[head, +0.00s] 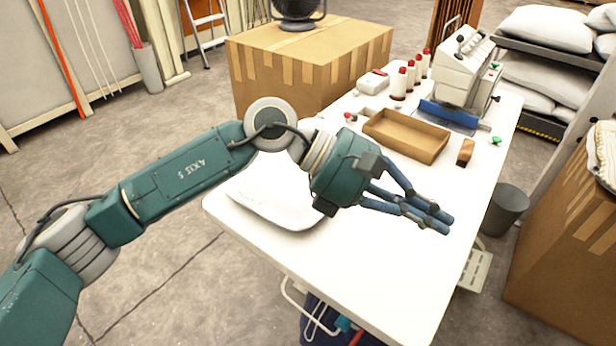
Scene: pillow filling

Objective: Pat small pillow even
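The small white pillow (275,203) lies flat on the near left part of the white table (372,262). My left arm passes over it and hides its far side. My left gripper (440,219) has its blue fingers drawn together at the tips, with nothing seen between them. It points right over the bare table, to the right of the pillow and apart from it. My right gripper is not in view.
An open cardboard tray (407,136), a brown-topped brush (465,152), red-capped spools (399,84) and a sealing machine (464,70) stand toward the back of the table. Large cartons flank it, one at back left (300,70). The front right tabletop is clear.

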